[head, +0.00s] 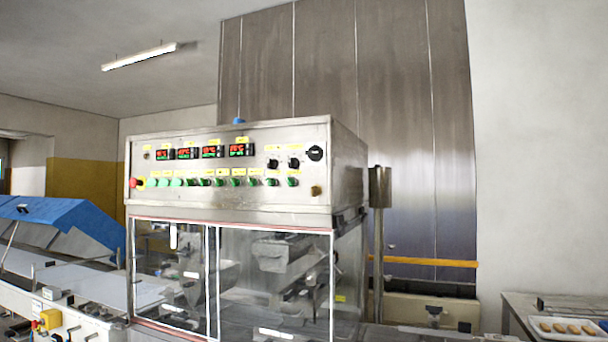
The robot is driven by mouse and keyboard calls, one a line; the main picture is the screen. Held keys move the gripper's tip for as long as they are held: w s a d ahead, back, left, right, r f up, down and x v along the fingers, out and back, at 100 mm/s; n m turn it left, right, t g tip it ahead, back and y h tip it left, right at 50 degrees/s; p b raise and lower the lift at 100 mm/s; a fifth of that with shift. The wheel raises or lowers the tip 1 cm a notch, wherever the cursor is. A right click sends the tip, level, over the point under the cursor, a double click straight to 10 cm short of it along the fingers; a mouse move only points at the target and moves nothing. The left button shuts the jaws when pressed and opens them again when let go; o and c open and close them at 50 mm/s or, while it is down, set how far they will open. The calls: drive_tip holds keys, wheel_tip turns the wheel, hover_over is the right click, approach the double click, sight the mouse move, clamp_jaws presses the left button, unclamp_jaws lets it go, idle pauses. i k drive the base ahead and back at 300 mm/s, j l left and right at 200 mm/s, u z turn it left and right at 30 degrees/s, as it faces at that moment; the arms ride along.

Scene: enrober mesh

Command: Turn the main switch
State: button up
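The control panel (222,200) is the steel front of a machine housing in the middle of the head view. A large round black rotary switch (315,153) sits at its upper right; it looks like the main switch, but its label is too small to read. Two smaller black knobs (293,162) are to its left. A red button on yellow (135,183) is at the panel's left end. My gripper is not in view.
Several lit displays (241,150) and a row of green buttons (235,182) fill the panel. Below are clear guard doors (272,275). A blue-covered conveyor (65,222) stands left. A steel post (379,230) stands right. A tray of biscuits (541,334) is far right.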

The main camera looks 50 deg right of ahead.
sight(314, 153)
drive_tip(key=z, duration=1.2)
